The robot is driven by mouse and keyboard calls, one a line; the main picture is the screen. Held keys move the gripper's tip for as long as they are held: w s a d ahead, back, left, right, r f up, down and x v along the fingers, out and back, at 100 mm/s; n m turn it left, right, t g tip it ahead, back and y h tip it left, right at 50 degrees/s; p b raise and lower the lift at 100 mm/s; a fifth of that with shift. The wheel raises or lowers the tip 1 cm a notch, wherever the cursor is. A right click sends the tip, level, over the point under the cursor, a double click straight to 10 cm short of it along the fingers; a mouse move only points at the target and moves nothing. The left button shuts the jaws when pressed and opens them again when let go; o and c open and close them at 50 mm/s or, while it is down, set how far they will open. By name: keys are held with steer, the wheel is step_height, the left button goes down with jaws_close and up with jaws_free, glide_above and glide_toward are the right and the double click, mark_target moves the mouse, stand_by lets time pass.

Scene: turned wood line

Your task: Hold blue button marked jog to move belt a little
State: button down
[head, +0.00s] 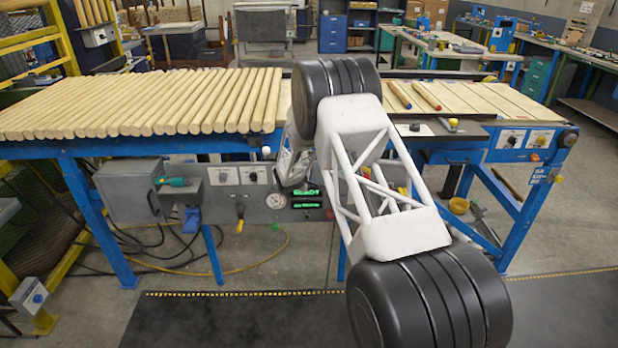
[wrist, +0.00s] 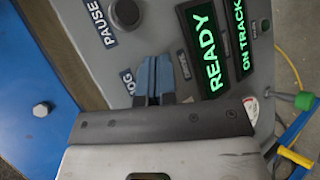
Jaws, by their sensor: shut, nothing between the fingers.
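In the wrist view my gripper (wrist: 153,62) is shut, its two blue-grey fingers side by side with nothing held between them. The fingertips are at the grey control panel (wrist: 92,22), just right of the label JOG (wrist: 127,80), whose first letter is partly cut off. The blue jog button itself cannot be told apart; the fingers seem to cover its place. I cannot tell whether the tips touch or press it. In the head view my arm hides the gripper. The belt line (head: 480,97) carries wooden rods (head: 150,100) on its left part.
A dark round knob (wrist: 126,12) sits by the PAUSE label (wrist: 97,22). Green displays read READY (wrist: 209,58) and ON TRACK (wrist: 243,38). A green knob (wrist: 305,100) is at right. A grey box (head: 128,190) hangs below the line.

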steer(key=shift+s, duration=0.55)
steer(key=shift+s, duration=0.1)
steer(key=shift+s, duration=2.45)
